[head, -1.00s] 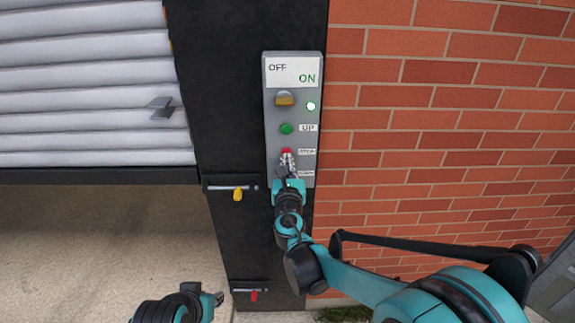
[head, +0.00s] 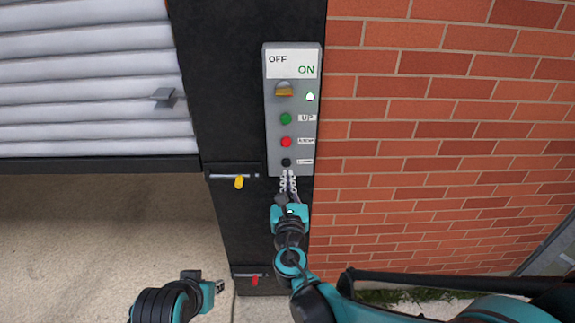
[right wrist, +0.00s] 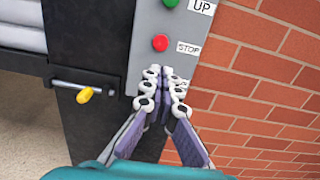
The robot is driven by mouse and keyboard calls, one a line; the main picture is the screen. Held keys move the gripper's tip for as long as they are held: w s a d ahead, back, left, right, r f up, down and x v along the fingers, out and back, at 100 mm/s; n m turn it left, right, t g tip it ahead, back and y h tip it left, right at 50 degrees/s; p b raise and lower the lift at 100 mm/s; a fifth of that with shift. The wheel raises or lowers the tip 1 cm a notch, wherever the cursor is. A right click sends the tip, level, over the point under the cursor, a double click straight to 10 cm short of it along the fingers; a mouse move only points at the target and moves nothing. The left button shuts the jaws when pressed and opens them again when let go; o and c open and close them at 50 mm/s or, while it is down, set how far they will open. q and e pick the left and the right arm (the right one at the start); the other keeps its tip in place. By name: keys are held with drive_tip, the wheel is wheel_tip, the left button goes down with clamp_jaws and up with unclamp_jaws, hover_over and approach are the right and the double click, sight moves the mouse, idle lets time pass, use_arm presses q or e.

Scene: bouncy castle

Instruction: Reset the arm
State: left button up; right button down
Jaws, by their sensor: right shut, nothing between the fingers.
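My right gripper (head: 289,177) is shut and empty, just below the grey control panel's lower end in the head view. In the right wrist view its closed fingers (right wrist: 162,80) point up at the panel (right wrist: 150,55), below the red stop button (right wrist: 160,43). The panel (head: 270,145) has a yellow switch knob (head: 284,89), a lit white lamp (head: 310,97), a green up button (head: 286,118), a red stop button (head: 286,142) and a black button (head: 286,162). My left gripper (head: 213,287) is at the bottom left; I cannot tell its opening.
A partly raised white roller shutter (head: 80,90) is at left, with open floor (head: 90,240) beneath. A black post (head: 225,120) carries bolts with a yellow handle (head: 239,182) and a red handle (head: 255,281). A brick wall (head: 440,130) fills the right.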

drive_tip(key=shift+s+f, duration=0.1)
drive_tip(key=shift+s, duration=0.45)
